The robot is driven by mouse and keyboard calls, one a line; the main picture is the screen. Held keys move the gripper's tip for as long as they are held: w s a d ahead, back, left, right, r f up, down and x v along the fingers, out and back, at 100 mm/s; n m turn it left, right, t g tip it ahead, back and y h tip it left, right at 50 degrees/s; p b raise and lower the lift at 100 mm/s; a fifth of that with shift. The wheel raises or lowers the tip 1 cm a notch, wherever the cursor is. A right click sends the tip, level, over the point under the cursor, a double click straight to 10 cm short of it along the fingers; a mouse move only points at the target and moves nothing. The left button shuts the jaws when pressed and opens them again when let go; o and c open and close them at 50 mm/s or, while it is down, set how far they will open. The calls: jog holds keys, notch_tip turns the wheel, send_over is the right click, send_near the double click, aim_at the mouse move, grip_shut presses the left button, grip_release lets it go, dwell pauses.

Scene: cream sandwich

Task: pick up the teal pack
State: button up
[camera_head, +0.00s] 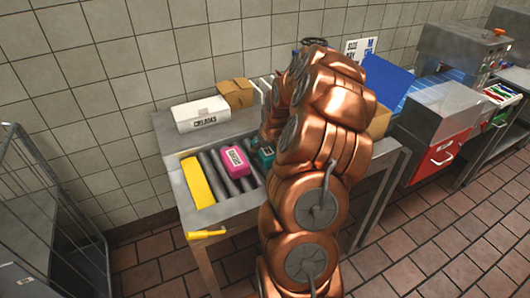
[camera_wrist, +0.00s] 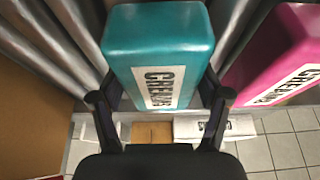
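The teal pack (camera_wrist: 160,35), with a white label of dark letters, fills the upper middle of the wrist view. In the head view only a small part of the teal pack (camera_head: 264,157) shows on the rollers, beside my copper-coloured arm. My gripper (camera_wrist: 160,95) is open, with its dark fingers spread on either side of the pack. I cannot tell whether either finger touches it. The gripper is hidden behind my arm in the head view.
A pink pack (camera_head: 235,162) lies close beside the teal one on the roller table, also in the wrist view (camera_wrist: 280,55). A yellow bar (camera_head: 197,183) is at the left. A white box (camera_head: 201,114) and cardboard box (camera_head: 236,93) stand behind. A blue panel (camera_head: 388,82) is to the right.

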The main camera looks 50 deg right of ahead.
jog(key=c, duration=0.7)
